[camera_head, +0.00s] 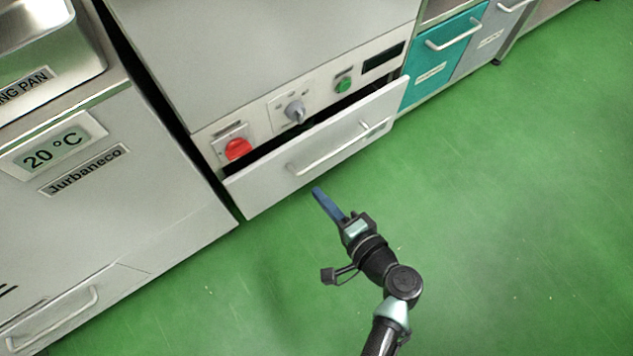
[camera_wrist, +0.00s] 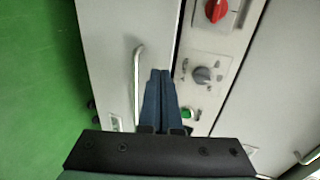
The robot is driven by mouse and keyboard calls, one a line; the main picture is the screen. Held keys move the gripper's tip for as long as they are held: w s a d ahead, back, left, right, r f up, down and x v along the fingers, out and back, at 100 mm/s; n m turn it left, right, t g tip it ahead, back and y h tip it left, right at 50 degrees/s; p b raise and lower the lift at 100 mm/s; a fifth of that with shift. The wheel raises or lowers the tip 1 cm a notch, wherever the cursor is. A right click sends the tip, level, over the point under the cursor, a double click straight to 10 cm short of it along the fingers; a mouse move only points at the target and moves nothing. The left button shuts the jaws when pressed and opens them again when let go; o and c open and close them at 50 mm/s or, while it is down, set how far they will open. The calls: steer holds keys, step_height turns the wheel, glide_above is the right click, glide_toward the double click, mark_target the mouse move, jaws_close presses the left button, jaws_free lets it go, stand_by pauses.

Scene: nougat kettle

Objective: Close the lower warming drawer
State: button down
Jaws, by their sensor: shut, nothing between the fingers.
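The lower warming drawer (camera_head: 260,187) is a light grey front with a long bar handle (camera_head: 340,147). It stands a little way out from its cabinet, with a dark gap along its top edge. In the wrist view the drawer front (camera_wrist: 105,50) and its handle (camera_wrist: 138,85) lie left of my fingers. My gripper (camera_head: 317,190) is shut and empty, its blue fingers pointing toward the drawer front, near its lower edge in the head view. In the wrist view my fingertips (camera_wrist: 160,72) show beside the handle; I cannot tell whether they touch anything.
Above the drawer is a control panel with a red knob (camera_head: 238,149), a grey dial (camera_head: 295,111) and a green button (camera_head: 343,84). A grey unit (camera_head: 130,215) stands at left and a teal drawer (camera_head: 440,65) at right. The green floor (camera_head: 520,200) is clear.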

steer(key=b, duration=0.4)
glide_toward(283, 150)
steer(key=w+a+f, duration=0.1)
steer(key=f, duration=0.1)
steer(key=w+a+f, duration=0.1)
steer(key=w, duration=0.1)
steer(key=shift+w+a+f, duration=0.25)
steer(key=shift+a+f, duration=0.05)
steer(key=shift+f, duration=0.05)
steer(key=shift+w+a+r, duration=0.1)
steer(key=shift+w+a, duration=0.3)
steer(key=shift+w, duration=0.2)
steer(key=w+a+b, duration=0.1)
steer(key=w+a, duration=0.1)
steer(key=w, duration=0.1)
steer(key=shift+w+a, duration=0.1)
steer(key=shift+a, duration=0.1)
steer(key=shift+w+a+r, duration=0.15)
steer(key=shift+w, duration=0.1)
steer(key=shift+a, duration=0.1)
steer(key=shift+s, duration=0.1)
